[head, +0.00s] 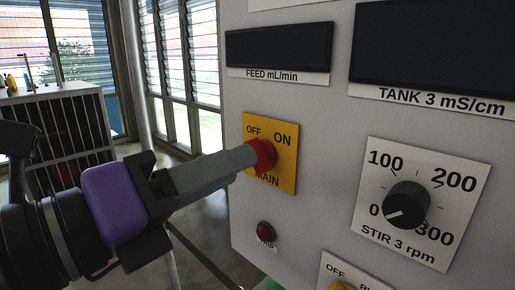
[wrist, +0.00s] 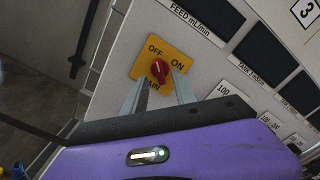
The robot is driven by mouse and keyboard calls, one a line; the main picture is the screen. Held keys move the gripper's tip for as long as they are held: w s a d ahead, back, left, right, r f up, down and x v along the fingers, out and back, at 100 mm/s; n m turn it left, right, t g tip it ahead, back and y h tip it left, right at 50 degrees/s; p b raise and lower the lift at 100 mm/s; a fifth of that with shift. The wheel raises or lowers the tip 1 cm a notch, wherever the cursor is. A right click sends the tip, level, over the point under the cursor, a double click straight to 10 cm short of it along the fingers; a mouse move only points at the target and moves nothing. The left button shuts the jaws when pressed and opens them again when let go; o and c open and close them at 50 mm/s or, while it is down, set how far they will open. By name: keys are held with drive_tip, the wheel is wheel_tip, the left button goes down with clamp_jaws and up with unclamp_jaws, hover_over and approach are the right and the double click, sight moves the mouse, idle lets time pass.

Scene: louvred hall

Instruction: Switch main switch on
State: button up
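The main switch is a red knob (head: 262,154) on a yellow plate (head: 285,135) marked OFF, ON and MAIN, on the grey panel. In the wrist view the knob (wrist: 159,68) shows whole, its grip bar seeming to lie towards OFF. My gripper (head: 251,156) reaches in from the left, its fingertips at the knob. In the wrist view the gripper (wrist: 159,80) has its two fingers apart, one on each side of the knob, with gaps seeming to remain. Contact cannot be told. In the head view the near finger hides part of the plate.
A red lamp (head: 265,231) sits below the plate, and a black STIR 3 dial (head: 407,204) to the right. Dark displays (head: 280,46) are above. A barred cabinet (head: 60,130) stands at the left by the windows.

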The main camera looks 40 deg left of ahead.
drive_tip(key=w, duration=0.4)
drive_tip(key=shift+d, duration=0.15)
drive_tip(key=shift+c, duration=0.4)
clamp_jaws()
drive_tip(key=shift+f, duration=0.15)
idle(1.0)
